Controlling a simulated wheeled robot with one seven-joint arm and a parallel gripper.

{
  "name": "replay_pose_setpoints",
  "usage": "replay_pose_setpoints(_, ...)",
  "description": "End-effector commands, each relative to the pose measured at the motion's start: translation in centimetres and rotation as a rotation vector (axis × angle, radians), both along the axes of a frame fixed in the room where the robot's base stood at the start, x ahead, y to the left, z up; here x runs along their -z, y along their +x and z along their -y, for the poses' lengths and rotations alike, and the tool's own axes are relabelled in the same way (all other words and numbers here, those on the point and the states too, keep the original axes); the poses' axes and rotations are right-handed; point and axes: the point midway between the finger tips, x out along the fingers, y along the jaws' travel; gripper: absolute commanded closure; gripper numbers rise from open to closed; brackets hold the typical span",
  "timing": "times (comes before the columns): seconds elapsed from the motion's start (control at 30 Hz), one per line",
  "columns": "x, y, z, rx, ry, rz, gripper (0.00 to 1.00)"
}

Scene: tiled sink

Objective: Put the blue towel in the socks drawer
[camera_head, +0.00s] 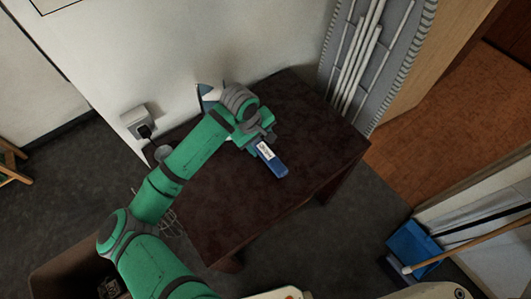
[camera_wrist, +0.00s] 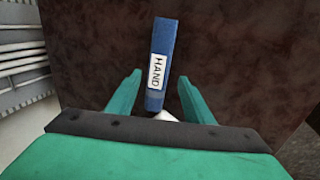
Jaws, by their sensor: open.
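A narrow blue item with a white label reading "HAND" lies on the dark table (camera_head: 310,130), and it also shows in the wrist view (camera_wrist: 161,45). It may be the blue towel (camera_head: 275,165), but I cannot tell for sure. My gripper (camera_wrist: 158,83) is open, with its two green fingers apart on either side of the line of the item's near end. Whether the item is between the fingers or below them is unclear. In the head view my gripper (camera_head: 262,141) is over the table at the item's upper end. No drawer labelled for socks can be made out.
A blue and white object (camera_head: 209,92) stands by the wall behind my arm, partly hidden. Grey panel with pale rods (camera_head: 358,50) leans at the back. A blue container (camera_head: 410,245) is at the right. A brown box (camera_head: 60,268) is at lower left. The table's right part is clear.

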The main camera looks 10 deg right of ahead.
Motion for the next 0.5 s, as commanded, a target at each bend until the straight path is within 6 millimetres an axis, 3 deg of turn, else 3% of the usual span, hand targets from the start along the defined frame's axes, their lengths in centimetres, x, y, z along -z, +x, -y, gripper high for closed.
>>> replay_pose_setpoints(0.2, 3.2, 0.3, 0.7, -0.001, -0.001, 0.000, 0.53)
replay_pose_setpoints(0.5, 5.3, 0.4, 1.2, 0.002, -0.001, 0.001, 0.53)
